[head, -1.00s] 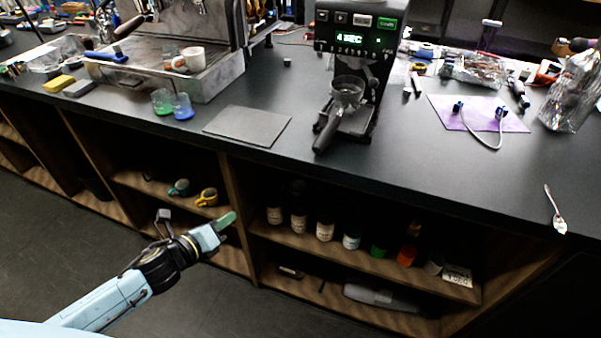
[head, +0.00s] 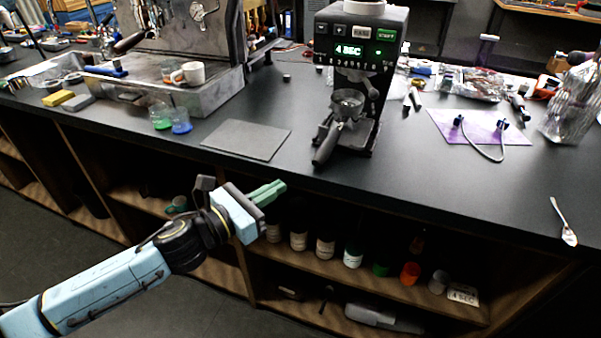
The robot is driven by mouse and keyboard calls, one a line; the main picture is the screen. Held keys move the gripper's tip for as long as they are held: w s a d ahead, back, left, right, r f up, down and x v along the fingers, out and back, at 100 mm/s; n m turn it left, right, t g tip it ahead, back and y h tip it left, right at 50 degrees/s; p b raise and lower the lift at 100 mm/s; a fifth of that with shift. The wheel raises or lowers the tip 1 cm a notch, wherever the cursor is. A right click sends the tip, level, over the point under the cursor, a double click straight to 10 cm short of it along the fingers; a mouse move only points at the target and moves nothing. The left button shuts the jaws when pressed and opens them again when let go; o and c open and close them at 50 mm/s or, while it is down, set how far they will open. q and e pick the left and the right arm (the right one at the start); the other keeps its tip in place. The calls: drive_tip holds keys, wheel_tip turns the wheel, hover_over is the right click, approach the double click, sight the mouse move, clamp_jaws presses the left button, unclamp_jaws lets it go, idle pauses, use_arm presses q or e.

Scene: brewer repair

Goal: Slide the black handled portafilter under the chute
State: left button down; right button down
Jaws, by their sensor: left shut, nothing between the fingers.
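The black handled portafilter (head: 325,146) is at the front of the black grinder (head: 361,50). Its metal basket (head: 347,101) sits below the grinder's chute (head: 357,78), and its handle points toward the counter's front edge. I cannot tell whether the basket is fully seated. My left gripper (head: 281,186) has green fingers, shut and empty, in front of the counter edge, below and left of the handle and apart from it. My right gripper is not in view.
A dark mat (head: 246,139) lies left of the grinder. A purple cloth (head: 470,132) with a cable lies right. Shelves with bottles (head: 325,246) are under the counter (head: 430,190).

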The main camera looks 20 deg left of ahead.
sight(312, 167)
use_arm(q)
drive_tip(key=x, duration=0.7)
drive_tip(key=shift+w+d, duration=0.2)
drive_tip(key=shift+w+d+r, duration=0.15)
drive_tip(key=shift+w+d, duration=0.15)
drive_tip(key=shift+w, duration=0.35)
drive_tip(key=shift+w+d, duration=0.15)
drive_tip(key=shift+w, duration=0.1)
drive_tip(key=shift+s, duration=0.1)
